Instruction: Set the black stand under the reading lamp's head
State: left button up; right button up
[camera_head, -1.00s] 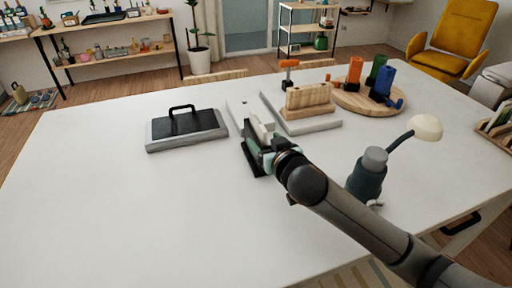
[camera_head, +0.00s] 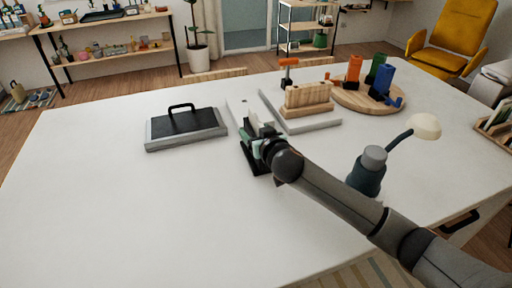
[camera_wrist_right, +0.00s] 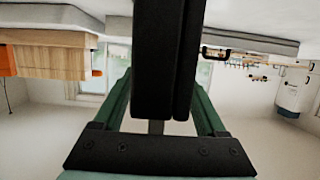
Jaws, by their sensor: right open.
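The black stand (camera_head: 252,160) is on the white table near its middle, partly hidden behind my right gripper. My right gripper (camera_head: 252,138) is open at the stand. In the right wrist view a wide black upright (camera_wrist_right: 165,60), which looks like the stand's, fills the space between the green fingers; I cannot tell whether they touch it. The reading lamp has a dark teal base (camera_head: 367,172) right of my right forearm and a cream head (camera_head: 424,126) on a bent neck out to the right. My left gripper is out of view.
A grey slab with a black handled plate (camera_head: 185,124) lies left of the gripper. A wooden block rack (camera_head: 307,100) on a pale slab and a round wooden board (camera_head: 350,101) with coloured holders stand behind. The table's front left (camera_head: 130,215) is clear.

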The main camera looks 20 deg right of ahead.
grip_shut()
dwell(0.5)
dwell(0.8)
jog(key=shift+r, duration=0.1)
